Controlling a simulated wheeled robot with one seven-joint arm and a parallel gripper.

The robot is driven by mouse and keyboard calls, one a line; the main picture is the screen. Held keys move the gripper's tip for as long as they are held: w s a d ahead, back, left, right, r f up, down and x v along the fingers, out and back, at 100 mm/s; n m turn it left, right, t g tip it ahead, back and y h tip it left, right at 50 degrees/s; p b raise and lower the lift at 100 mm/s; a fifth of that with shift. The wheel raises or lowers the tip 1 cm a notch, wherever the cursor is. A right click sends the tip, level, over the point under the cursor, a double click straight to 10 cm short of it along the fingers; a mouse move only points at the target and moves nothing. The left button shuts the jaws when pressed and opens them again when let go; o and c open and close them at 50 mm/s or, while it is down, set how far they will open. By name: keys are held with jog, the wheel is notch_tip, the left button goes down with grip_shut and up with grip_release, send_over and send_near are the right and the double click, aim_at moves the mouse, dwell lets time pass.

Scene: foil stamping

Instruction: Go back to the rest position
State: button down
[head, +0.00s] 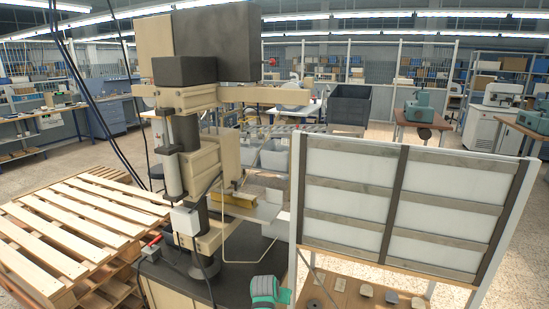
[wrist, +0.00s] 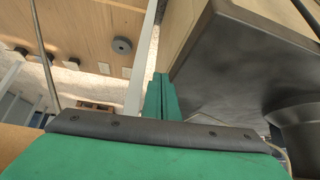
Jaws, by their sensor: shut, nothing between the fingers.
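My gripper (head: 268,290) shows at the bottom middle of the head view as a green shape, in front of the foil stamping machine's dark base. In the wrist view my green gripper fingers (wrist: 161,95) are together, with nothing between them. The foil stamping machine (head: 196,140) stands upright left of centre in the head view, with a beige body and dark upper block. Its dark base (wrist: 235,70) fills the right of the wrist view, close beside the fingers. I cannot tell whether they touch.
A rack with white panels (head: 350,196) stands right of the machine, with a wooden shelf (head: 340,290) holding small pieces below. Wooden pallets (head: 75,225) are stacked at the left. Two dark cables hang at upper left. Open floor (head: 510,235) shows at the right.

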jog(key=s+d+f+n+t, duration=0.1)
jog(key=s+f+t, duration=0.1)
jog(key=s+f, duration=0.75)
jog(key=s+d+f+n+t, duration=0.15)
jog(key=s+f, duration=0.45)
jog(key=s, duration=1.9)
jog(key=s+r+t+y, duration=0.1)
jog(key=s+r, duration=0.2)
jog(key=s, duration=0.3)
jog(key=s+a+r+t, duration=0.1)
jog(key=s+r, duration=0.2)
jog(key=s, duration=0.3)
jog(key=s+r+t+y, duration=0.1)
jog(key=s+r, duration=0.2)
jog(key=s, duration=0.4)
jog(key=s+a+r+t, duration=0.2)
jog(key=s+r, duration=0.8)
jog(key=r, duration=0.5)
jog(key=shift+s+a+r, duration=0.2)
jog(key=shift+s+r, duration=0.1)
jog(key=shift+r, duration=0.05)
